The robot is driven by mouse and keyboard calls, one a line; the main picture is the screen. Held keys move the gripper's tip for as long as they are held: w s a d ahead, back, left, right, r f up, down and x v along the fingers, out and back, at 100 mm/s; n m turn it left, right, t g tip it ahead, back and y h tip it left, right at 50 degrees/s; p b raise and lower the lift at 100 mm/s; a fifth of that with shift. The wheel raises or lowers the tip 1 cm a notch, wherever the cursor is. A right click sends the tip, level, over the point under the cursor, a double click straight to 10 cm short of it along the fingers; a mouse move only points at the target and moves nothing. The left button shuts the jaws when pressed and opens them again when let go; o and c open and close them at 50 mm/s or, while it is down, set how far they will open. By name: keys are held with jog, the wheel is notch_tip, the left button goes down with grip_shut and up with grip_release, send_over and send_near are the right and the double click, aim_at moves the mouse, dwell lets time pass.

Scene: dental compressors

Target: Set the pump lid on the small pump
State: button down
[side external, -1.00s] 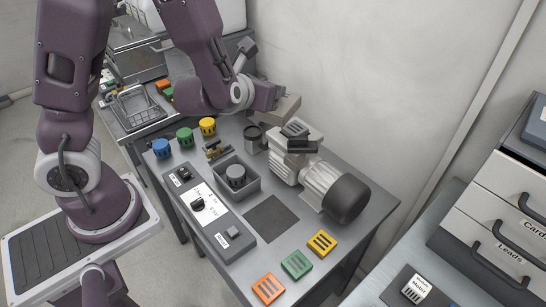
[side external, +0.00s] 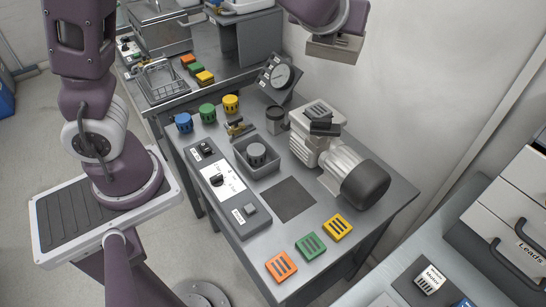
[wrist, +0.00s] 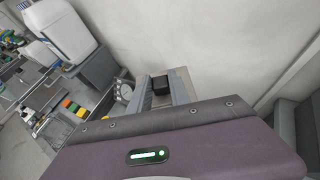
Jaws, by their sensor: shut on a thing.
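My gripper (side external: 335,50) is high at the top of the side view, above and behind the pump and motor unit. In the wrist view its fingers (wrist: 160,90) are shut on a small black piece (wrist: 161,84). Most of this piece is hidden, and I cannot tell whether it is the pump lid. The pump and motor unit (side external: 338,160) stands at the table's back right, with a slotted grey top (side external: 318,111) and a black part (side external: 325,126) on its head. I cannot tell which thing is the small pump.
A grey box (side external: 257,168) holds a round grey knob. A control panel (side external: 226,187) lies at the left. Slotted orange (side external: 281,266), green (side external: 310,244) and yellow (side external: 338,227) blocks line the front. A gauge (side external: 278,76) stands behind; the dark pad (side external: 295,199) is bare.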

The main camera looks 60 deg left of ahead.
jog(key=s+d+n+g+y, duration=0.1)
jog(key=d, duration=0.1)
jog(key=s+d+n+g+y, duration=0.1)
jog(key=d, duration=0.2)
jog(key=s+d+f+n+y, duration=0.1)
jog(key=d, duration=0.2)
jog(key=shift+s+d+n+g, duration=0.25)
jog(key=shift+s+n+g, duration=0.05)
jog(key=shift+s+g, duration=0.1)
jog(key=s+d+f+n+g+y, duration=0.2)
jog(key=s+d+f+n+g, duration=0.15)
jog(key=s+d, duration=0.9)
send_over(289, 196)
notch_tip(289, 196, down, 25)
jog(key=shift+f, duration=3.7)
